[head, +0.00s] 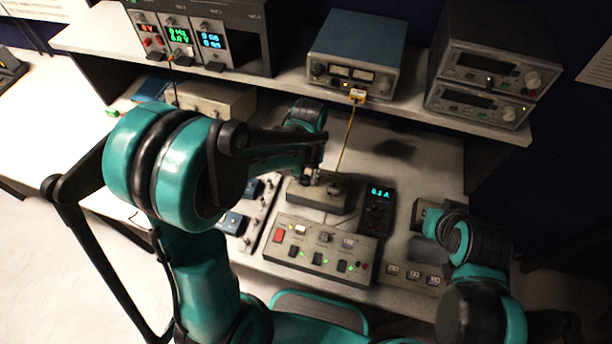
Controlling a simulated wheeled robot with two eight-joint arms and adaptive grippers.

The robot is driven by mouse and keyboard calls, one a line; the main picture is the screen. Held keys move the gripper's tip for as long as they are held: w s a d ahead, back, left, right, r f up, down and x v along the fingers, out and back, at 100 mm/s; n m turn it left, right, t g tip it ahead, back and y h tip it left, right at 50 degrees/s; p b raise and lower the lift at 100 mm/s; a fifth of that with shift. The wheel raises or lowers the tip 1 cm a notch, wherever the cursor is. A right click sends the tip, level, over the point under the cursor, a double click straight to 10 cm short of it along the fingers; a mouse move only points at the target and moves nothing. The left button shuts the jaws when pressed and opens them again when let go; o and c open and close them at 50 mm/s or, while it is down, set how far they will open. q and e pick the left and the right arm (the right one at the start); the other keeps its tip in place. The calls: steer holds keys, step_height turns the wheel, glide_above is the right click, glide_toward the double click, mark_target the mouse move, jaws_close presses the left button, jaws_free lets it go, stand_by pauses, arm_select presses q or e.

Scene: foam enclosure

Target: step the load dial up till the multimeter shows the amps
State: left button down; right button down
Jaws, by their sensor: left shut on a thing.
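The load box (316,199), a low grey-brown box, sits on the bench at the centre. My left gripper (312,177) is over its top left part and shut on the load dial, which the fingers mostly hide. A second small knob shows on the box just right of the fingers. The multimeter (377,212) is a black handheld unit right of the box. Its lit cyan display (380,192) seems to read 0.1 A, though the digits are small. My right gripper (430,221) is at the right of the bench, apart from the multimeter; its fingers are unclear.
A control panel (318,250) with switches and green lights stands in front of the load box. A blue-topped supply (357,57) and stacked instruments (488,70) sit on the shelf. A yellow cable (347,138) hangs from the supply. Small blocks line the right front edge.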

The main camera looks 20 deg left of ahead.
mark_target(307, 179)
arm_select(q)
steer(key=shift+m, duration=1.9)
steer(key=c, duration=1.3)
jaws_free()
steer(key=shift+o, duration=0.2)
step_height(307, 179, up, 12)
steer(key=shift+d, duration=0.15)
steer(key=shift+s+b, duration=0.1)
steer(key=shift+b, duration=0.2)
